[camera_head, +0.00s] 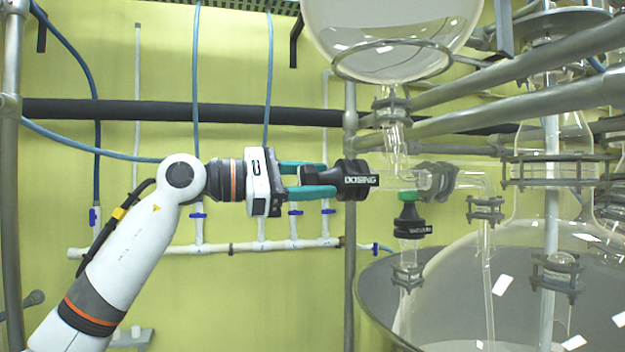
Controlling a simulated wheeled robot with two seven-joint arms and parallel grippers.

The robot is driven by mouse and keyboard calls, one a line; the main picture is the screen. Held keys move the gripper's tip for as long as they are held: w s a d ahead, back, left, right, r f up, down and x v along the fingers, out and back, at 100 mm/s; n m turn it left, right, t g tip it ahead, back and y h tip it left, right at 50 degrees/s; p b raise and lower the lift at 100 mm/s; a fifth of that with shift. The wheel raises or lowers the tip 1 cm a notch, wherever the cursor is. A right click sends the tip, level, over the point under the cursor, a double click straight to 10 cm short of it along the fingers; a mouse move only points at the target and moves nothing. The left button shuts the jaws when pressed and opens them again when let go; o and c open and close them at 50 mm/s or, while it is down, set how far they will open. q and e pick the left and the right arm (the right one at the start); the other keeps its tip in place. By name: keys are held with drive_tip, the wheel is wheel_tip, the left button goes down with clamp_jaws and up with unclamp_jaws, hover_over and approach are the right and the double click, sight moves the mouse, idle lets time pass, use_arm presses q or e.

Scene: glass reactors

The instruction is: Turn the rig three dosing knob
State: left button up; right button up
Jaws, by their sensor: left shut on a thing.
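The dosing knob (356,180) is black with white "DOSING" lettering and sits at the left end of a horizontal glass valve tube in the middle of the view. My left gripper (326,181) comes in from the left, level with the knob. Its teal fingers are shut on the knob's ridged left part, one above and one below. The knob's left face is partly hidden between the fingers. My right gripper is not in view.
A second black knob with a green collar (410,222) hangs just below right. A round glass vessel (392,25) is above, and a large glass reactor (470,270) stands lower right. Metal rails (500,80) cross the right side. A white pipe with blue valves (262,245) runs along the yellow wall.

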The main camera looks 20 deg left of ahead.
use_arm(q)
drive_tip(key=m, duration=0.3)
drive_tip(key=shift+m, duration=2.2)
drive_tip(key=o, duration=1)
drive_tip(key=shift+s+a+f, duration=0.1)
drive_tip(key=shift+s+a, duration=0.1)
drive_tip(key=shift+a, duration=0.1)
drive_tip(key=b+v, duration=0.3)
drive_tip(key=v, duration=0.8)
drive_tip(key=shift+b, duration=0.35)
